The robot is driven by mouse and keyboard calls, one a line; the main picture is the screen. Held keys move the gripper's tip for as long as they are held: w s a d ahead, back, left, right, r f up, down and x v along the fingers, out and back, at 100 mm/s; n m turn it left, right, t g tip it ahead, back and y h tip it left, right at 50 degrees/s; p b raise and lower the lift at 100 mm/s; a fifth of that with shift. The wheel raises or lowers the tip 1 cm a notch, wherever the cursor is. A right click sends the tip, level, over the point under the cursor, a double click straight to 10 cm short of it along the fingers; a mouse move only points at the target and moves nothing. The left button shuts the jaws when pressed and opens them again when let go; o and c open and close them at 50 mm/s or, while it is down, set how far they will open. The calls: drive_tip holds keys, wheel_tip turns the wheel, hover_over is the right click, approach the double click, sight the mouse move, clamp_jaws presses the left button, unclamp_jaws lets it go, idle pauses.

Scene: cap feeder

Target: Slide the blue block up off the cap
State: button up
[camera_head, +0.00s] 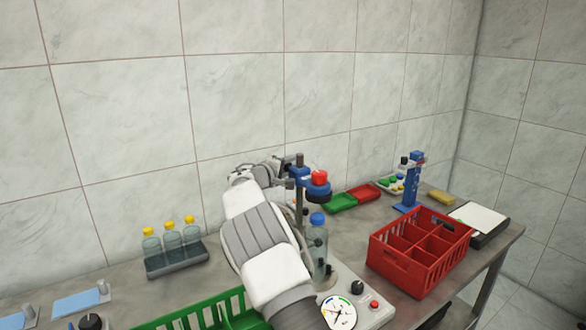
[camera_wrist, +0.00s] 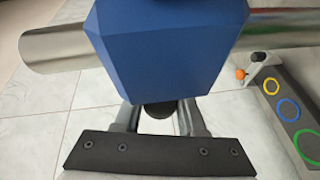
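The blue block (camera_wrist: 168,45) fills the upper middle of the wrist view, in front of a shiny metal post (camera_wrist: 55,48) that runs across the picture. In the head view a blue head with a red knob (camera_head: 319,177) is on the upright stand, above a clear bottle with a blue cap (camera_head: 317,219). My gripper (camera_wrist: 160,112) is right at the block. Its two grey fingers stand apart, with a dark rounded part between them. The fingertips are hidden behind the block, so I cannot tell whether they grip it. In the head view my arm covers part of the stand.
A red crate (camera_head: 378,262) stands to the right and a green crate (camera_head: 238,303) in front. Bottles with yellow caps stand in a dark rack (camera_head: 177,262) at left. Green (camera_head: 339,203) and red (camera_head: 364,193) trays lie behind the stand. A control panel (camera_head: 373,309) is at its foot.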

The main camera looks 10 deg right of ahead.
drive_tip(key=o, duration=0.4)
drive_tip(key=shift+a, duration=0.1)
drive_tip(key=b+v, duration=0.2)
drive_tip(key=v, duration=1.5)
drive_tip(key=shift+s, duration=0.2)
drive_tip(key=shift+a, duration=0.1)
